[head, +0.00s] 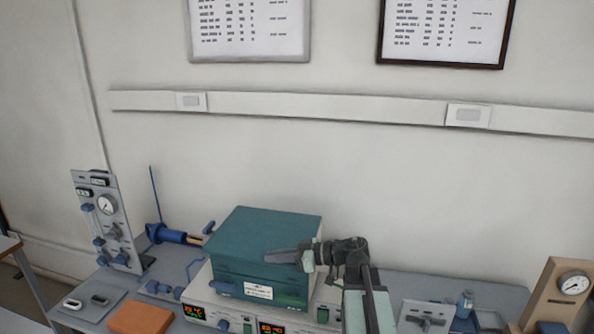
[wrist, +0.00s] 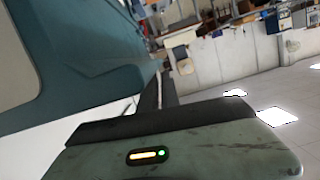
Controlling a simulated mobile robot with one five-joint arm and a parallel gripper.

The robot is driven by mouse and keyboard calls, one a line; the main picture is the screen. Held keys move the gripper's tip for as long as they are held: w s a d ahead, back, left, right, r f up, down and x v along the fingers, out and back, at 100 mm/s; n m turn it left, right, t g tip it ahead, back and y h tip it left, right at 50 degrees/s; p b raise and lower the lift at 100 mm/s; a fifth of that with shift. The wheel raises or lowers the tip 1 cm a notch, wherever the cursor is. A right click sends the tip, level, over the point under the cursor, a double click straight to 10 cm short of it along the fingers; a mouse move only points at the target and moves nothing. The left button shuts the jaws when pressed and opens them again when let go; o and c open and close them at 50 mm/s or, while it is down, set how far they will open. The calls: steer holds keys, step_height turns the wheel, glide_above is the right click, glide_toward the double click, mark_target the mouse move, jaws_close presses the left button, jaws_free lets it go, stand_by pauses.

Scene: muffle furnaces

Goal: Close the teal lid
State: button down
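The teal furnace box (head: 228,272) stands on the bench in the head view. Its teal lid (head: 262,232) lies about flat across the top; I cannot tell whether a small gap is left under its edge. My gripper (head: 272,256) reaches in from the right and points left across the front right corner of the lid. It looks very close to the lid; contact is not clear. The wrist view shows a large teal surface (wrist: 90,50) close on the left and my dark gripper fingers (wrist: 165,88), whose spacing is unclear.
Control panels with lit displays (head: 272,328) sit below the box. A gauge panel (head: 108,220) and a blue clamp (head: 172,236) stand to the left. An orange block (head: 140,318) lies in front. A wooden gauge stand (head: 556,292) is at the far right.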

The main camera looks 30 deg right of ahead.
steer(key=shift+s+a+f, duration=0.15)
steer(key=shift+s+f, duration=0.1)
steer(key=shift+f, duration=0.15)
step_height(320, 180, up, 6)
steer(key=f+p, duration=0.1)
steer(key=p, duration=0.4)
steer(key=p+v, duration=0.1)
steer(key=v, duration=0.9)
steer(key=shift+f, duration=0.1)
